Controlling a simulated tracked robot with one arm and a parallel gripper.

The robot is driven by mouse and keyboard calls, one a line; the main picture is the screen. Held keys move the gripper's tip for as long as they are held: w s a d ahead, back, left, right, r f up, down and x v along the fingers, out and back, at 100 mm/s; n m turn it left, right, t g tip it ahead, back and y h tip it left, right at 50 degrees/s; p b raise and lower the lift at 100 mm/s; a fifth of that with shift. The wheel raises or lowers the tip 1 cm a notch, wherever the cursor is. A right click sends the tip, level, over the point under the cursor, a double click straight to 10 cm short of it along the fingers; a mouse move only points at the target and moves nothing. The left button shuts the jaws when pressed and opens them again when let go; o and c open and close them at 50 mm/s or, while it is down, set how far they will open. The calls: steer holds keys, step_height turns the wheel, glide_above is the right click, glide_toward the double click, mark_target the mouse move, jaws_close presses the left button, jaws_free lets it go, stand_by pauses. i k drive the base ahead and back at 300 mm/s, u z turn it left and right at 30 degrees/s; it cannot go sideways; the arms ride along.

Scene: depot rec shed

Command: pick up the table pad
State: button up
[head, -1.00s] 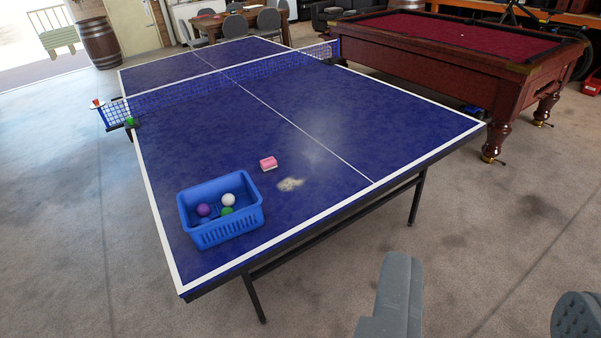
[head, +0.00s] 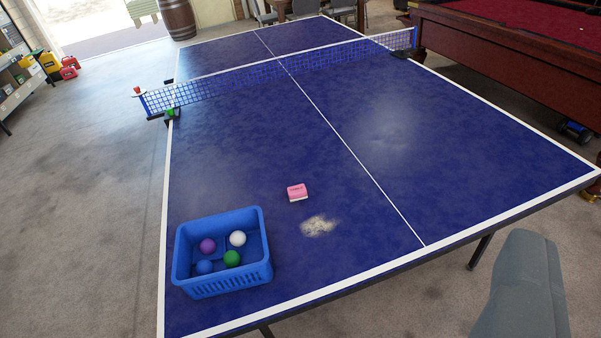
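The table pad, a small pink block with a pale lower edge (head: 297,193), lies on the blue table tennis table (head: 270,130), behind a pale dusty patch (head: 319,226). One grey finger of my gripper (head: 525,285) shows at the lower right, well apart from the pad and nearer the camera. The other finger is out of frame. No finger stands against the visible one, and nothing is seen held.
A blue basket (head: 222,285) with several coloured balls stands left of the pad, near the table's front left corner. A net (head: 290,72) crosses the table farther back. A pool table (head: 500,75) stands at the right. The tabletop around the pad is mostly clear.

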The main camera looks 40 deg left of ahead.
mark_target(298, 193)
steer(key=u, duration=0.45)
steer(key=i, duration=1.3)
steer(key=u, duration=0.95)
steer(key=i, duration=0.35)
steer(key=u, duration=0.15)
steer(key=k, duration=0.9)
steer(key=u, duration=0.15)
steer(key=i, duration=0.9)
steer(key=z, duration=0.05)
